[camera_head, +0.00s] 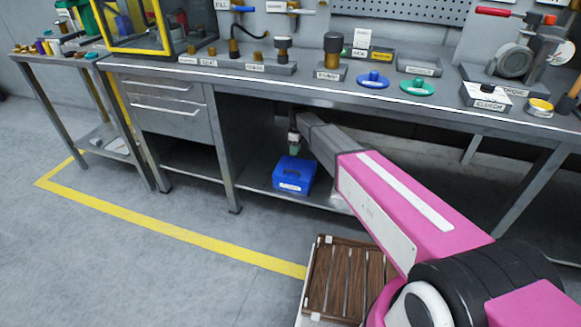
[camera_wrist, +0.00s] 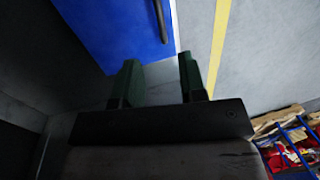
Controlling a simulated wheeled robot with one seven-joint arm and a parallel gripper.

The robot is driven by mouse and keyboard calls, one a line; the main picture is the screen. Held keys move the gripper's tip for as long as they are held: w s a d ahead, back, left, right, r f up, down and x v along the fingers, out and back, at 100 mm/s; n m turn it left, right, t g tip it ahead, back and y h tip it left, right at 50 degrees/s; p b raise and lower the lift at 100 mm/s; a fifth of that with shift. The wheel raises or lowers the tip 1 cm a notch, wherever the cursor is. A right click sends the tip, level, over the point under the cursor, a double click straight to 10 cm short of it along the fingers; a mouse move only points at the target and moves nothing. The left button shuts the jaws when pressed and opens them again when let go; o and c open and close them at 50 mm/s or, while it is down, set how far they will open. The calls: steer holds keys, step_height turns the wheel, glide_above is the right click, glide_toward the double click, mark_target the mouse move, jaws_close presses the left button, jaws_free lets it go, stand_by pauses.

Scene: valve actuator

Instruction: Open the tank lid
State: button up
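A blue box (camera_head: 291,176) with a pale label stands on the low shelf under the workbench; I cannot tell whether it is the tank. A yellow-framed case with clear panels (camera_head: 109,47) stands at the bench's left end and may also be the tank. My gripper (camera_head: 294,145) is above the blue box, apart from it, and partly hidden by my arm. In the wrist view my gripper's two dark green fingers (camera_wrist: 160,80) are spread with nothing between them. Beyond them is a blue surface (camera_wrist: 110,28) with a dark bar, likely the blue box.
The workbench top (camera_head: 300,84) overhangs my gripper and carries labelled fittings, including blue (camera_head: 373,82) and green (camera_head: 417,87) handwheels. A drawer unit (camera_head: 165,105) stands left of the shelf. A slatted wooden crate (camera_head: 345,281) is low in front. Open floor lies left, with yellow tape.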

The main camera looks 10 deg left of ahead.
mark_target(293, 167)
steer(key=f, duration=0.3)
steer(key=s+f, duration=0.1)
steer(key=f, duration=0.3)
steer(key=s+a+f, duration=0.1)
steer(key=f, duration=0.2)
steer(key=shift+f, duration=0.35)
steer(key=shift+d, duration=0.1)
jaws_close()
